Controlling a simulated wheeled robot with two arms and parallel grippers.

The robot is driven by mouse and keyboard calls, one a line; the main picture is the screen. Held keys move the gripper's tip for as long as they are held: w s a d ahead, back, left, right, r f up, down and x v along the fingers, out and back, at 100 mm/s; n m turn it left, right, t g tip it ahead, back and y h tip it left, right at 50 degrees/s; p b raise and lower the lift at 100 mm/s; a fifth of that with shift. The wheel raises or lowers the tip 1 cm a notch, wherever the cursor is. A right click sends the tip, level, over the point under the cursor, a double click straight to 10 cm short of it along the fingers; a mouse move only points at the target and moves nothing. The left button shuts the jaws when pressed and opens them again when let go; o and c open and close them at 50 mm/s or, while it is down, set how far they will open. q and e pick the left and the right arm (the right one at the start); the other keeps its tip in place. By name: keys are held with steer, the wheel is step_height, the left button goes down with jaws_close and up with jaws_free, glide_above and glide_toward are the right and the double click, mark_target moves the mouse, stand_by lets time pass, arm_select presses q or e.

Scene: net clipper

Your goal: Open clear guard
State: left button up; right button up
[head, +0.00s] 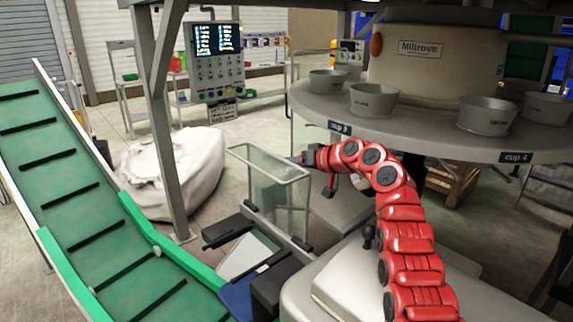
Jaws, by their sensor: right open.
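The clear guard (268,179) is a see-through box-shaped cover with a pale frame. It stands upright at the picture's middle, above a dark mechanism beside the green conveyor. My right arm is red and reaches up from the lower right, bending left toward the guard. My right gripper (318,172) is at the guard's upper right edge, with its jaws open. Whether it touches the frame I cannot tell. My left gripper is not in view.
A green conveyor (75,205) with dark cleats slopes down at left. A round grey table (420,130) with several metal cups spans the right, above my right arm. A grey post (163,130) and a white sack (175,170) stand behind the guard.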

steer(key=b+v, duration=0.2)
steer(key=v, duration=1.5)
steer(key=shift+s+f, duration=0.1)
